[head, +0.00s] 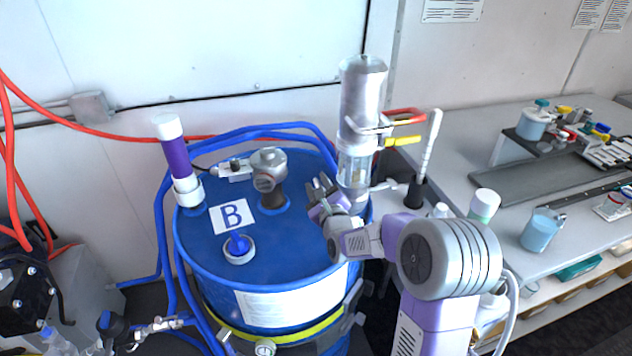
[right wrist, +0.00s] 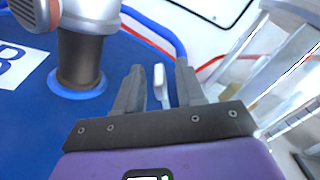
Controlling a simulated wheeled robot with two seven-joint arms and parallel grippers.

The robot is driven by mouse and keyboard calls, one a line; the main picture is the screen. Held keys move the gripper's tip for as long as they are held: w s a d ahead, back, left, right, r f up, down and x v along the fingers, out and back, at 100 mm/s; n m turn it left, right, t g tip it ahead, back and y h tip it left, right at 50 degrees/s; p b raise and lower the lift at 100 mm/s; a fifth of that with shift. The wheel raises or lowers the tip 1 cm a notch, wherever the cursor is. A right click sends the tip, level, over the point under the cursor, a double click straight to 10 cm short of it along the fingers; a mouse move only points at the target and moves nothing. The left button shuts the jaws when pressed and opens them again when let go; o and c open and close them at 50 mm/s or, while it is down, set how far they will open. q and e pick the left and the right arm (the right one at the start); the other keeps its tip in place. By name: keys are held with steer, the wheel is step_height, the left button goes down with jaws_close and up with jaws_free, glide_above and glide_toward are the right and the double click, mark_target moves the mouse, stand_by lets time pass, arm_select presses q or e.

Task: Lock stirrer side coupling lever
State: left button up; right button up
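The blue drum (head: 290,240) carries a B label. On its lid stands a grey unit (head: 268,168) on a dark post, with a pale side coupling (head: 234,171) pointing left. My right gripper (head: 322,186) is over the lid's right part, between this unit and a tall silver-and-clear cylinder (head: 361,95). In the right wrist view my right gripper (right wrist: 159,66) is open, its two dark fingers apart. A small white lever-like piece (right wrist: 159,76) shows between the fingers; I cannot tell whether they touch it. Which piece is the stirrer side coupling lever is unclear. My left gripper is out of view.
A purple tube with white cap (head: 176,155) and a blue plug (head: 238,244) stand on the lid. Blue pipes (head: 165,220) run around the drum. Red (head: 404,115) and yellow (head: 404,141) handles stick out by the cylinder. A bench (head: 470,180) with beakers is at right.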

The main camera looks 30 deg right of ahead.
steer(key=shift+x, duration=0.75)
jaws_close()
